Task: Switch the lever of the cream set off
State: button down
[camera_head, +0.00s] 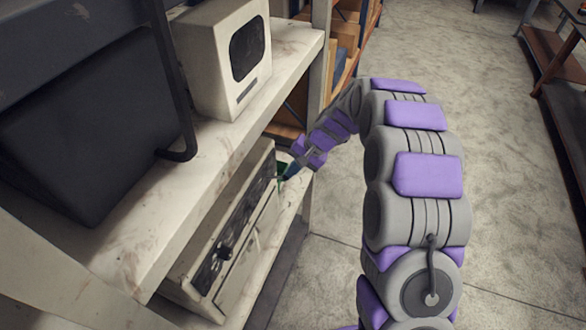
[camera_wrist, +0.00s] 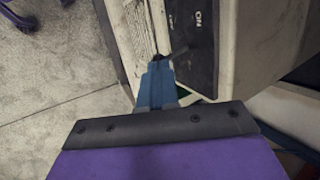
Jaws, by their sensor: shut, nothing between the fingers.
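The cream set (camera_head: 232,245) is a box with a dark front panel on the lower shelf. Its black panel (camera_wrist: 200,22) shows close up in the wrist view, with the words ON and OFF. A dark lever-like piece (camera_wrist: 183,54) sticks out at the panel's lower edge, beside OFF. My gripper (camera_wrist: 158,66) has blue fingers, shut and empty, with their tips right at this piece. I cannot tell whether they touch it. In the head view my gripper (camera_head: 287,174) is at the far end of the set's front, and the lever is hidden there.
A cream monitor-like box (camera_head: 212,62) and a large black box (camera_head: 95,125) stand on the upper shelf (camera_head: 170,185), above my gripper. A shelf post (camera_head: 322,50) stands behind my wrist. The concrete floor (camera_head: 500,130) on the right is open.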

notch_tip(320, 180, down, 8)
jog(key=d+t+y+b, duration=0.2)
jog(key=y+b, duration=0.5)
jog(key=b, duration=0.8)
jog(key=shift+s+r+n+b, duration=0.15)
jog(key=shift+s+n+b, duration=0.2)
jog(key=shift+s+n, duration=0.05)
jog(key=shift+d+r, duration=0.1)
jog(key=shift+r, duration=0.05)
jog(key=shift+r+p, duration=0.3)
jog(key=shift+r, duration=0.4)
jog(key=shift+d, duration=0.1)
jog(key=f+p+v, duration=0.1)
jog(key=p+v, duration=0.1)
jog(key=v, duration=1)
jog(key=shift+s+d+r, duration=0.15)
jog(key=shift+d+r, duration=0.05)
jog(key=shift+d, duration=0.35)
